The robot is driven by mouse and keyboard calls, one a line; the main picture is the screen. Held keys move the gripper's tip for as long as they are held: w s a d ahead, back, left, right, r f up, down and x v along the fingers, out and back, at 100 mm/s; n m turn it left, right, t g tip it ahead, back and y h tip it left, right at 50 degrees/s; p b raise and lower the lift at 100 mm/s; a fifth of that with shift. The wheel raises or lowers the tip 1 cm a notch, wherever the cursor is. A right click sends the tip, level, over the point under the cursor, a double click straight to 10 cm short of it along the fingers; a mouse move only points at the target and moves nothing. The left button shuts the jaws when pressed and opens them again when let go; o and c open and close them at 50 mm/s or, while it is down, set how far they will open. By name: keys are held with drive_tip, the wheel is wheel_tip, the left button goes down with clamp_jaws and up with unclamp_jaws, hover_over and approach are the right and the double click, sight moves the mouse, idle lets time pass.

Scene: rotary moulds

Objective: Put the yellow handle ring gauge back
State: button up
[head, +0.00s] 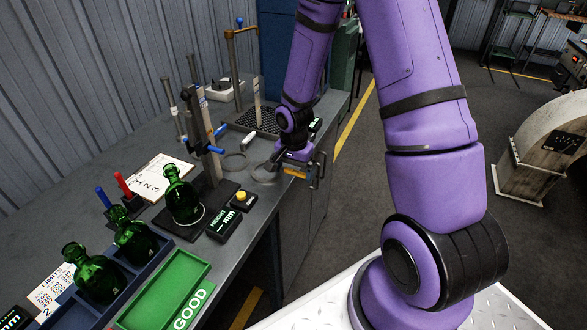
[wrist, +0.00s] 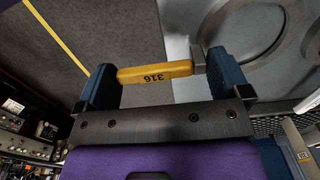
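The ring gauge has a yellow handle (wrist: 155,73) marked 316 and a grey block (wrist: 198,60) at the handle's right end. In the head view the yellow handle (head: 294,173) shows at the bench's front edge, just below my gripper (head: 302,167). In the wrist view my gripper (wrist: 160,85) has its blue fingers wide apart, with the handle lying lengthwise across the gap. I see no clear clamping, and cannot tell whether the fingertips touch it. A large grey ring shape (wrist: 262,45) lies right of the block; whether it belongs to this gauge is unclear.
A green GOOD tray (head: 190,309) and more bottles stand at the near left. Open floor (head: 350,200) lies right of the bench.

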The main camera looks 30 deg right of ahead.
drive_tip(key=s+a+r+n+t, duration=0.1)
drive_tip(key=s+r+n, duration=0.3)
drive_tip(key=r, duration=1.1)
drive_tip(key=s+a+r+n+t, duration=0.15)
drive_tip(key=s+r, duration=0.35)
drive_tip(key=r, duration=0.9)
drive_tip(key=s+r+n+t, duration=0.1)
drive_tip(key=s+r+n, duration=0.1)
drive_tip(key=s+r, duration=0.2)
drive_tip(key=s+a+r+n+t, duration=0.1)
drive_tip(key=s+r+n, duration=0.2)
drive_tip(key=s, duration=0.7)
drive_tip(key=shift+s+r+n+t, duration=0.15)
drive_tip(key=shift+r+n+t, duration=0.2)
drive_tip(key=shift+r, duration=0.05)
